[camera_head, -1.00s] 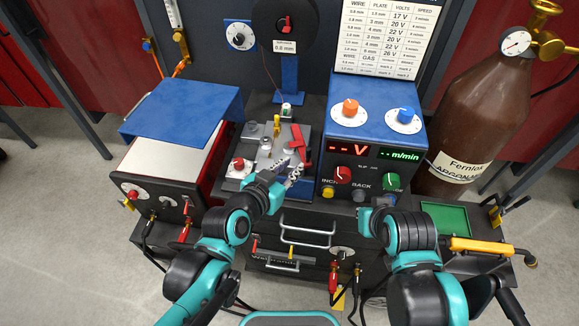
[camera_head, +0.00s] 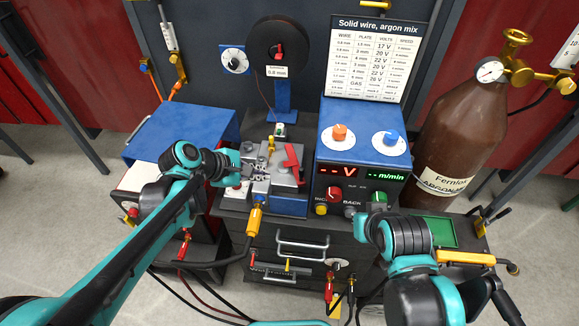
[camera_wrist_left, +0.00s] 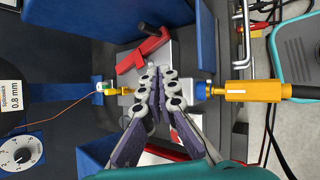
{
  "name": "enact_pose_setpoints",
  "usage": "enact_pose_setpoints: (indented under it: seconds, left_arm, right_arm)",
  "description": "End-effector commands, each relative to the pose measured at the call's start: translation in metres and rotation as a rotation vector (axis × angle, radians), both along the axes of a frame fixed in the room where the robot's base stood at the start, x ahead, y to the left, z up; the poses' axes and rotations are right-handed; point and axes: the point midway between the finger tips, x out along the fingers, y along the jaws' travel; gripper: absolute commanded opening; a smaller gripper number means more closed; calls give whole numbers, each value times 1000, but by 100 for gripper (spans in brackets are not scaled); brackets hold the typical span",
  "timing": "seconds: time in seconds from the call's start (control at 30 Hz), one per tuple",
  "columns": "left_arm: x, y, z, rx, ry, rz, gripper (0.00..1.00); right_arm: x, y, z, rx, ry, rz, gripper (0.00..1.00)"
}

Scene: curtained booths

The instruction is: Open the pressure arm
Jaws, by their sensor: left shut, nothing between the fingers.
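A red lever (camera_head: 291,163) sits on the right of the grey wire-feed unit (camera_head: 284,180). I take it for the pressure arm but cannot be sure. In the left wrist view the red lever (camera_wrist_left: 146,50) lies slanted, with a dark knob end. My left gripper (camera_head: 257,176) is over the left part of the feed unit, left of the lever. Its fingers (camera_wrist_left: 158,72) are together and empty, just below the lever in the wrist view; contact cannot be told. My right gripper (camera_head: 362,229) is low by the control box, mostly hidden by its arm.
The blue control box (camera_head: 365,150) stands right of the feed unit. A wire spool (camera_head: 278,45) hangs behind. A yellow connector (camera_head: 254,221) juts out in front. A blue-topped box (camera_head: 180,135) stands left, a brown gas cylinder (camera_head: 462,130) right.

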Motion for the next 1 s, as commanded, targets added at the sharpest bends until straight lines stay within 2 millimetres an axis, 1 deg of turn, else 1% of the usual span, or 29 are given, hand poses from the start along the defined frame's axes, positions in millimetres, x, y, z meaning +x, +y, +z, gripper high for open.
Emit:
enact_pose_setpoints:
  seconds: [0.03,0.1,0.2,0.3,0.43,0.57,0.9,0.97,1.0]
  left_arm:
    - [2,7,8,-55,89,67,0]
    - [2,14,12,-127,213,153,0]
    - [1,20,18,-200,350,245,0]
    - [0,24,21,-240,431,298,0]
    - [1,23,18,-258,467,321,0]
    - [4,12,6,-257,466,319,0]
    - [23,-35,-46,-255,464,318,0]
    - [26,-42,-54,-256,464,318,0]
    - [28,-49,-53,-255,465,317,0]
  right_arm:
    - [0,0,7,0,0,0,0]
    - [0,0,11,0,0,0,0]
    - [0,0,15,0,0,0,0]
    - [0,0,17,0,0,0,0]
    - [0,0,16,0,0,0,0]
    - [0,0,10,0,0,0,0]
    - [0,0,-10,0,0,0,0]
    - [0,0,-13,0,0,0,0]
    - [0,0,-14,0,0,0,0]
